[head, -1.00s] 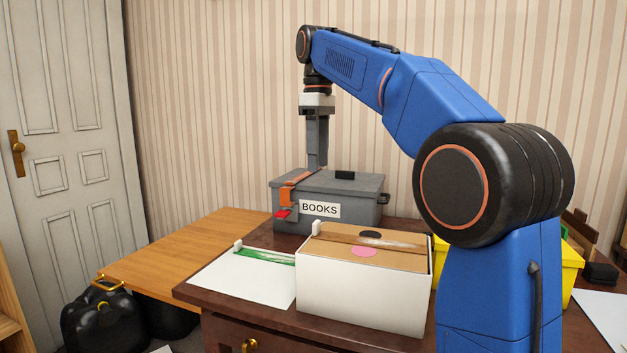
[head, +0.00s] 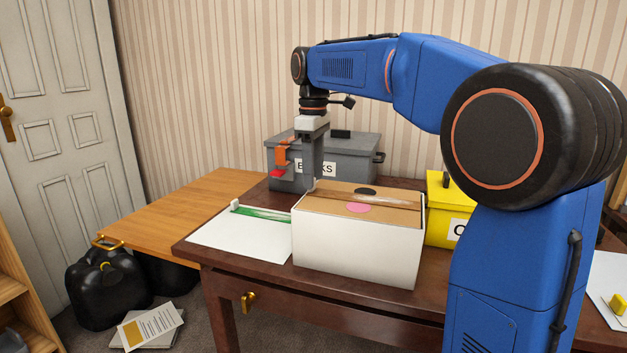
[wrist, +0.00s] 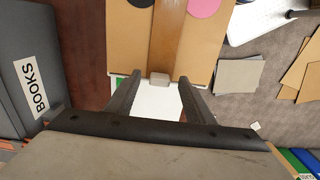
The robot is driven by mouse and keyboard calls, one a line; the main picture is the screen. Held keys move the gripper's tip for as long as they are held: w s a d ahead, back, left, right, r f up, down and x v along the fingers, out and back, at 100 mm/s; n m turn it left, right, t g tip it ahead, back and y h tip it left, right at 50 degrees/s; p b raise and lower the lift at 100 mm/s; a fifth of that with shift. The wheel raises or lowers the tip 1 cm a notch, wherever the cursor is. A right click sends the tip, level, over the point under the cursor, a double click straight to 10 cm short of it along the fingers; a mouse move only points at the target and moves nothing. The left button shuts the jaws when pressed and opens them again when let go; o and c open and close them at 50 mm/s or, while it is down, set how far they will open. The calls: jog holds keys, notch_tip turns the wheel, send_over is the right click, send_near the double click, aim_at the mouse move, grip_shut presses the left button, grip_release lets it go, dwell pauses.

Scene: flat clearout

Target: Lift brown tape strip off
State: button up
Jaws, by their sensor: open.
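The brown tape strip (head: 388,200) lies along the cardboard top of a white box (head: 355,245), between a black dot and a pink dot. In the wrist view the strip (wrist: 168,35) runs down to a small pale tab (wrist: 159,79) at the box's edge. My gripper (wrist: 159,82) is open, with one finger on each side of the tab; I cannot tell if either finger touches it. In the head view my gripper (head: 313,184) is low at the back left end of the box, and its finger largely hides the tab there.
A grey BOOKS box (head: 352,158) stands close behind my gripper. A white sheet with a green strip (head: 262,213) lies left of the white box, a yellow box (head: 440,225) right of it. Black bags (head: 95,295) and papers (head: 150,325) lie on the floor.

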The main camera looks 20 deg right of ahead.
jog(key=shift+f, duration=1.15)
jog(key=shift+c, duration=0.2)
grip_shut()
jog(key=shift+r, duration=1)
jog(key=shift+r, duration=1.9)
